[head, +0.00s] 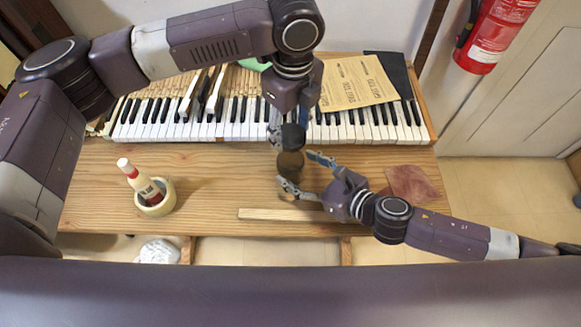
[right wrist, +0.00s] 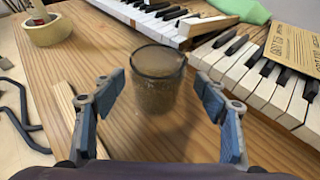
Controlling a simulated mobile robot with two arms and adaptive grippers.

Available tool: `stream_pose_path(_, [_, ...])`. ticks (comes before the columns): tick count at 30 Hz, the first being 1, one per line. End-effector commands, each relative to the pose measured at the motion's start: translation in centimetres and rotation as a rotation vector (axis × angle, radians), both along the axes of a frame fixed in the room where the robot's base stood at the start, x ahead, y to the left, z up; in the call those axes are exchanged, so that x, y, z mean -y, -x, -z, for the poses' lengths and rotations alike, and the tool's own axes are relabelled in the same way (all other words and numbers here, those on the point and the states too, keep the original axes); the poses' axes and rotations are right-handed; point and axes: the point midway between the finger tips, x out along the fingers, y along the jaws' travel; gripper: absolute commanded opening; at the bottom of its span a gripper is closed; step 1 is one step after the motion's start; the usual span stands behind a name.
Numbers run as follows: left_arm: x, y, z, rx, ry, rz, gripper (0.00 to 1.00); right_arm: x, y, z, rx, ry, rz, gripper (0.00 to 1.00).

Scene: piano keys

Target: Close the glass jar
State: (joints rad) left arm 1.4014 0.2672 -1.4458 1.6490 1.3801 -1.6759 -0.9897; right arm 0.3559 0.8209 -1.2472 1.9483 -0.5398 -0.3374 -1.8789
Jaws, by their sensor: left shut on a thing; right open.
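The glass jar (head: 290,166) stands upright on the wooden bench, brownish and see-through. In the right wrist view the jar (right wrist: 157,85) has a round rim facing up, with no lid seen on it. My left gripper (head: 289,128) points down, shut on a dark round lid (head: 292,138). The lid is just behind and above the jar in the head view; the exact gap cannot be told. My right gripper (head: 303,174) is open, its fingers on either side of the jar. In the right wrist view the jar is ahead of the fingertips, with no clear contact.
Piano keys (head: 350,127) run along the back of the bench. A tape roll (head: 156,205) with a bottle (head: 138,178) in it stands at left. A wooden strip (head: 275,214) lies in front of the jar; sandpaper (head: 411,183) lies at right. The bench's left-middle is clear.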

Motion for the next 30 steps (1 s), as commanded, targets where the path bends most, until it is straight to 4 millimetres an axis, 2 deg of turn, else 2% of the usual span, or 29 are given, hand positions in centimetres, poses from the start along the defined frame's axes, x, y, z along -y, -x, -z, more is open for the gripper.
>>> stream_pose_path(7, [0.0, 0.0, 0.0, 0.0, 0.0, 0.0, 0.38, -1.9, -1.8, 1.1, 0.001, -0.001, 0.0, 0.67])
stream_pose_path(19, [0.0, 0.0, 0.0, 0.0, 0.0, 0.0, 0.38, -2.2, -2.2, 1.3, 0.001, 0.001, 0.0, 0.67])
stream_pose_path(30, [0.0, 0.0, 0.0, 0.0, 0.0, 0.0, 0.38, -2.1, -2.2, 1.3, 0.0, 0.0, 0.001, 0.26])
